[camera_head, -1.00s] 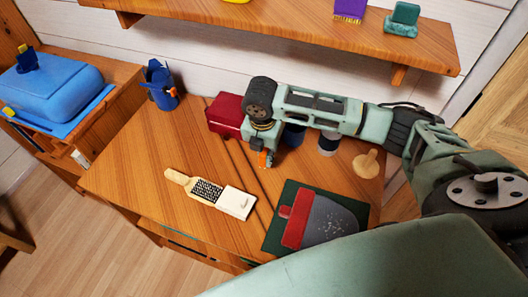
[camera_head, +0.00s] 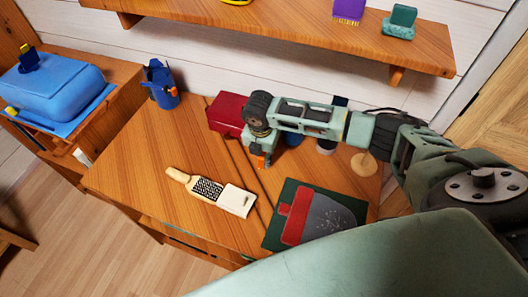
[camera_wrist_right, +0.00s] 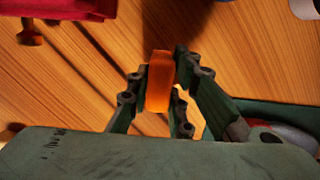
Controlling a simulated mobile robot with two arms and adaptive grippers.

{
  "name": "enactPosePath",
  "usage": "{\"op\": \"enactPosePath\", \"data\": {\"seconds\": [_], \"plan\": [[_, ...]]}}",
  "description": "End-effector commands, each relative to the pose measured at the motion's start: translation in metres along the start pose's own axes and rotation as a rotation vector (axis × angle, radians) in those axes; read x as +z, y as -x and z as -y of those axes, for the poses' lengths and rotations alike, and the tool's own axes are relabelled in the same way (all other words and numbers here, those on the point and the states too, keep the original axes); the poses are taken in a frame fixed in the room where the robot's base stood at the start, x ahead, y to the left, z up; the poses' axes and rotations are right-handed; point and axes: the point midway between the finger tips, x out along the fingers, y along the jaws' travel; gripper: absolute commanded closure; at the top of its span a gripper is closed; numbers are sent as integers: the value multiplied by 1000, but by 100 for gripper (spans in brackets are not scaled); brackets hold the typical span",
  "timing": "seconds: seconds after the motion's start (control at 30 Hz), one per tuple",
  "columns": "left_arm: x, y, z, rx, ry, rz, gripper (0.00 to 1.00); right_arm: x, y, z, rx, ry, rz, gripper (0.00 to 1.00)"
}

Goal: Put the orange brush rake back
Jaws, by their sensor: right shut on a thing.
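The orange brush rake shows only as an orange block (camera_wrist_right: 160,80) between the fingers of my right gripper (camera_wrist_right: 158,88) in the right wrist view. The fingers are shut on it. In the head view my right gripper (camera_head: 262,158) points down over the desk, just right of the red box, with a small orange tip between its fingers. Whether the tip touches the desk I cannot tell. The rest of the rake is hidden. My left gripper is out of view.
The desk (camera_head: 150,150) holds a red box (camera_head: 228,112), a grater (camera_head: 207,189), a green mat (camera_head: 269,238) with a red and grey pouch, and a wooden piece (camera_head: 363,164). A blue cup (camera_head: 160,83) stands at the back left. A shelf (camera_head: 290,25) overhangs behind.

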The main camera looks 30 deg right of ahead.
Motion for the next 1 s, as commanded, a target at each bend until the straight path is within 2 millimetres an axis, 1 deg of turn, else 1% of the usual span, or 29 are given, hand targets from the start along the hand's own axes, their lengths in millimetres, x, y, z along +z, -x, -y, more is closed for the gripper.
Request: {"op": "enactPosePath", "data": {"seconds": [0.03, 0.2, 0.23, 0.5, 0.63, 0.77, 1.0], "plan": [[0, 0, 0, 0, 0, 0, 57, 0, -1, 0, 0, 0, 0, 78], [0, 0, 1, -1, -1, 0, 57, 0, 0, 0, 0, 0, 0, 63], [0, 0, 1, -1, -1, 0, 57, 0, 0, 0, 0, 0, 0, 62], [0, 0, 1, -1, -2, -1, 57, 0, 0, 0, 0, 0, 0, 62], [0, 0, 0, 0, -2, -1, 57, 1, 8, -1, 2, 0, 1, 62], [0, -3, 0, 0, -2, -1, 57, 1, 29, -2, 5, 0, 2, 62], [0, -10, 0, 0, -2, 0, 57, 1, 81, -2, 5, 0, 3, 62]]}}
